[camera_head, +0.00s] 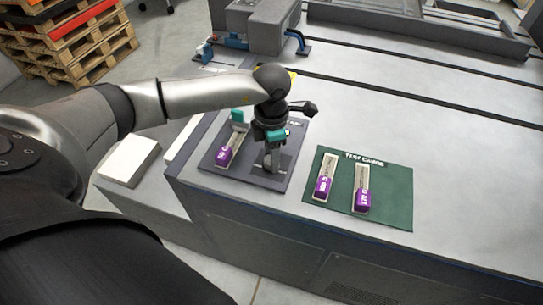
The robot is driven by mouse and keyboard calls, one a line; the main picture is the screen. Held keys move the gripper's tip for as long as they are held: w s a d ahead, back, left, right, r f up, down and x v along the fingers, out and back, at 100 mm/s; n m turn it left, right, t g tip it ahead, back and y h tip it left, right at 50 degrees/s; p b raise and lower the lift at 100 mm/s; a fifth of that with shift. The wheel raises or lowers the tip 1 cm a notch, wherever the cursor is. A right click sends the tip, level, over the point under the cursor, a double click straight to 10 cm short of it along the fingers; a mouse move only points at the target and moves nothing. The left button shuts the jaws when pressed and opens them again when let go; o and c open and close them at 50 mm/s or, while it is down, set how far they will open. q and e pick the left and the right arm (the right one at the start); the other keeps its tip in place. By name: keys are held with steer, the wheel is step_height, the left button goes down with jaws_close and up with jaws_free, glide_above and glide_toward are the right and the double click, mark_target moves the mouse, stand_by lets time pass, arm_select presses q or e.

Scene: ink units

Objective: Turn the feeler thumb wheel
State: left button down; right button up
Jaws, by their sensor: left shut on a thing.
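My left gripper (269,154) points down over the right part of a dark grey mat (205,160) on the bench. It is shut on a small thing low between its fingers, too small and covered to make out. I cannot pick out the feeler thumb wheel clearly; the gripper covers that spot. A purple and pale ink unit (226,153) lies on the mat to the left of the gripper, with a teal block (238,115) at its far end. My right gripper is not in view.
A green mat (392,210) with white lettering lies to the right, bearing a purple and pale unit (323,186) and another (361,200). Grey machine blocks (262,24) stand at the back. A white box (128,160) is at left. The bench's right side is clear.

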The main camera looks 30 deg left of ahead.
arm_select(q)
steer(key=shift+c, duration=1.8)
jaws_free()
step_height(320, 180, up, 15)
steer(key=p, duration=0.2)
steer(key=shift+r, duration=0.2)
